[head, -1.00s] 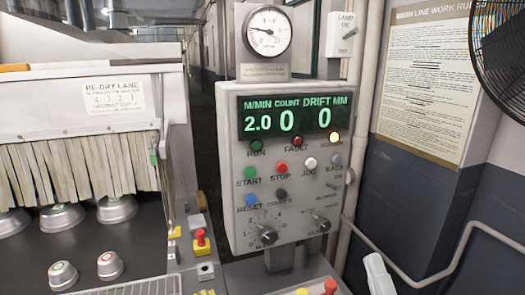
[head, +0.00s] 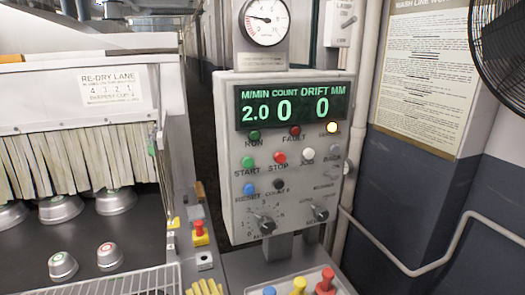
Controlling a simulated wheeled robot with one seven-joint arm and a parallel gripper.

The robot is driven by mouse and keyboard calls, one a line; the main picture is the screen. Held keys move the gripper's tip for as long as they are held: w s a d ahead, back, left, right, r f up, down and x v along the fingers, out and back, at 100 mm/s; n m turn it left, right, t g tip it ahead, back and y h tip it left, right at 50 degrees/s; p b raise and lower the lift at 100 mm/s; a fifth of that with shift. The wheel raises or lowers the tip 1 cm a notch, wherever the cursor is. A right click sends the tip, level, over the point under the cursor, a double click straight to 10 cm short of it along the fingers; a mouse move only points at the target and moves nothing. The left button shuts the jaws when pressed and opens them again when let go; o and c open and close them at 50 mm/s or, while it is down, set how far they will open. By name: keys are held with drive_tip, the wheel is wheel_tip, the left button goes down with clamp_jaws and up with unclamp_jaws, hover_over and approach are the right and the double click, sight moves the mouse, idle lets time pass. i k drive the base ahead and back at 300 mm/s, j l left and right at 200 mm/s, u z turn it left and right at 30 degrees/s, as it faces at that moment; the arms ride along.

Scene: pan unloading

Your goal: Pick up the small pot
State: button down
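Two small metal pots stand on the dark belt at lower left in the head view. One small pot has a green ring on top (head: 62,265) and the other has a red ring (head: 109,256). They stand apart, in front of the strip curtain. Several larger metal domed pots (head: 60,208) stand behind them, partly under the curtain strips. I cannot tell which small pot the task means. My gripper is not in view.
The strip curtain (head: 75,165) hangs over the belt. A wire rack (head: 130,281) lies at the belt's near edge. A control panel (head: 285,170) stands at centre. A yellow glove (head: 205,287) and blue, yellow and red objects (head: 325,282) lie in front. A fan hangs at upper right.

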sight(110, 258)
drive_tip(key=u, duration=1.3)
